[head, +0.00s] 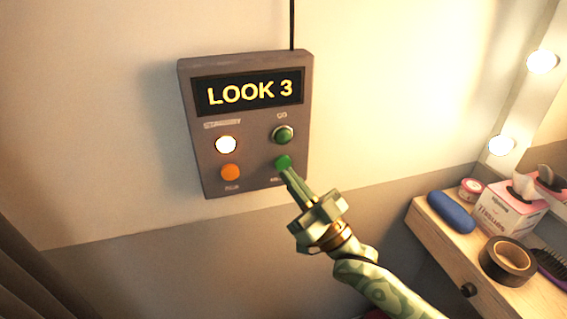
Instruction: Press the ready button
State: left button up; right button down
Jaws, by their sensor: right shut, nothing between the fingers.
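A grey control box (247,120) hangs on the wall with a lit display reading LOOK 3 (249,92). Its lower right button, the likely ready button (282,161), is green; its label is mostly hidden by my gripper. My right gripper (287,172) is shut and empty, its fingertips at the lower edge of this button. I cannot tell whether they touch it. Above it is a round green button (283,134) marked GO. At left are a glowing white lamp or button (226,145) under STANDBY and an orange button (230,172). My left gripper is not in view.
A wooden dressing table (443,240) at right holds a blue case (451,212), a tissue box (510,208), a black tape roll (507,260) and a pink-and-white roll (471,190). Lit bulbs (501,145) line a mirror frame. The wall left of the box is clear.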

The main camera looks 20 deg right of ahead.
jog(key=s+p, duration=0.2)
jog(key=s, duration=0.3)
jog(key=shift+d, duration=0.1)
jog(key=shift+w, duration=0.1)
dwell(0.5)
jog(key=w+d+f+g+h, duration=0.1)
jog(key=d+f+g+h, duration=0.15)
jog(key=f, duration=0.85)
jog(key=d+f+m+g+h, duration=0.1)
jog(key=d+f+g+h, duration=0.2)
jog(key=f, duration=0.7)
jog(key=w+d+f+g+h, duration=0.15)
jog(key=f+h, duration=0.25)
jog(key=f, duration=0.7)
jog(key=s+d+f+g+h+b, duration=0.1)
jog(key=s+d+f+g+h, duration=0.15)
jog(key=s+f, duration=0.55)
jog(key=s+d+f+g+h+b, duration=0.1)
jog(key=s+d+f+g, duration=0.3)
jog(key=f, duration=0.6)
jog(key=s+a+f+m+g, duration=0.1)
jog(key=s+f+g, duration=0.2)
jog(key=s, duration=1.3)
jog(key=s+a+f+m+g+b, duration=0.1)
jog(key=s+f+g, duration=0.3)
jog(key=s+f, duration=0.6)
jog(key=s, duration=0.6)
jog(key=shift+f+h, duration=0.25)
jog(key=shift+h, duration=0.15)
